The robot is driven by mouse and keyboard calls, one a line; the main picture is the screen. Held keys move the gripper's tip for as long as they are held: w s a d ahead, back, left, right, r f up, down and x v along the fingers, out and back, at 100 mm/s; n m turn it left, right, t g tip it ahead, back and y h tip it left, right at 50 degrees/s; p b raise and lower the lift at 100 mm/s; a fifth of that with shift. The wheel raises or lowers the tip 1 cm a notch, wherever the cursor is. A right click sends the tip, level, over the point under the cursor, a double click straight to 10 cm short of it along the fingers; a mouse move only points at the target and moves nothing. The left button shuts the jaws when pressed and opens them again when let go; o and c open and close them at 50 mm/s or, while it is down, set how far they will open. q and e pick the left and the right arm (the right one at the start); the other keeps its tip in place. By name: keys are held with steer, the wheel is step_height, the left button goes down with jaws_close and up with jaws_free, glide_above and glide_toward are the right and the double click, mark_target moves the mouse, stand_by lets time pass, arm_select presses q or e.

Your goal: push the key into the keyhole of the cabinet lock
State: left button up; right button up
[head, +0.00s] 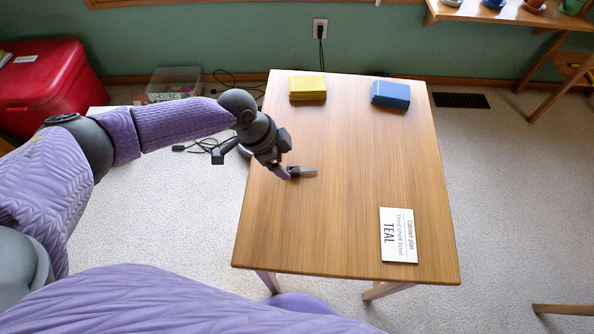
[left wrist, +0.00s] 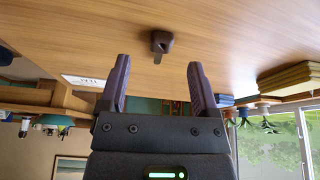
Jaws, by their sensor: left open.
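A small dark object (left wrist: 161,42), which looks like the key, lies on the wooden table in the left wrist view. It has a blocky head and a narrow stub. In the head view a small dark grey piece (head: 305,170) shows at the left part of the table, beside my left gripper (head: 284,172); I cannot tell its outline clearly. In the left wrist view my left gripper (left wrist: 158,68) is open and empty. The dark object shows beyond the gap between its fingertips, apart from them. No cabinet lock or keyhole can be made out. My right gripper is out of view.
The table (head: 345,225) holds a yellow stack (head: 307,88) and a blue stack (head: 390,93) at its far edge. A white card (head: 398,235) reading TEAL lies at the near right. The table's middle is clear. A red box (head: 42,85) stands at the far left.

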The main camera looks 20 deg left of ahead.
mark_target(292, 169)
arm_select(q)
steer(key=b+x, duration=0.1)
steer(key=x, duration=0.2)
steer(key=shift+w+d+f, duration=0.15)
steer(key=shift+f, duration=0.15)
steer(key=shift+r, duration=0.1)
jaws_close()
steer(key=shift+r, duration=0.1)
